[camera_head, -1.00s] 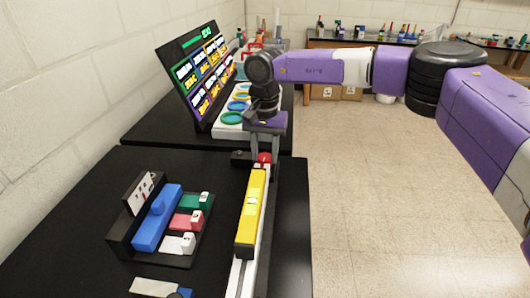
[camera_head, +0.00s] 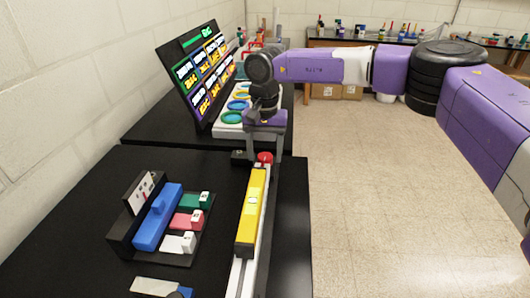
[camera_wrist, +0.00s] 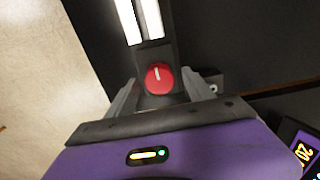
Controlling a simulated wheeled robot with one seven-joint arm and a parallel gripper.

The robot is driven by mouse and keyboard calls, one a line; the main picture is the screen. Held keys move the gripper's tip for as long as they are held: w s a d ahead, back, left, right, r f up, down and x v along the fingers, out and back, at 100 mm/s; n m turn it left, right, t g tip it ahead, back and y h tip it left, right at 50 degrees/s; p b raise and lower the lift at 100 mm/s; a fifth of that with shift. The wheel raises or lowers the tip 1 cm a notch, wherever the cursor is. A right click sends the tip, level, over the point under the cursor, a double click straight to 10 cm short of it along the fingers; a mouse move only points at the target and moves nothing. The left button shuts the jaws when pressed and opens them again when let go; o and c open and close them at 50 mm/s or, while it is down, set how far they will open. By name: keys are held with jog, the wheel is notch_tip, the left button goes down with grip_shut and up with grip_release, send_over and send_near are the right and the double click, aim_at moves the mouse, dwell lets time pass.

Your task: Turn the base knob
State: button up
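The red base knob (camera_head: 265,157) sits at the far end of the metal extrusion rail (camera_head: 238,280). In the wrist view the knob (camera_wrist: 159,78) is round, with a pale mark line pointing almost straight up the picture. My gripper (camera_head: 266,154) points down over that end of the rail. Its fingers are apart, one on each side of the knob. In the wrist view the gripper (camera_wrist: 158,94) shows a gap on both sides of the knob, and nothing is held. Exact finger height relative to the knob is hard to tell.
A yellow level (camera_head: 251,213) lies along the rail. To the left is a black holder (camera_head: 121,232) with blue, green, red and white pieces. Behind stand a lit display board (camera_head: 200,70) and a white tray with coloured rings (camera_head: 228,131). Floor on the right is clear.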

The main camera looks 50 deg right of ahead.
aim_at(265, 156)
jog(key=shift+r, duration=0.1)
notch_tip(265, 156, up, 8)
jog(key=shift+f, duration=0.2)
dwell(0.3)
dwell(0.5)
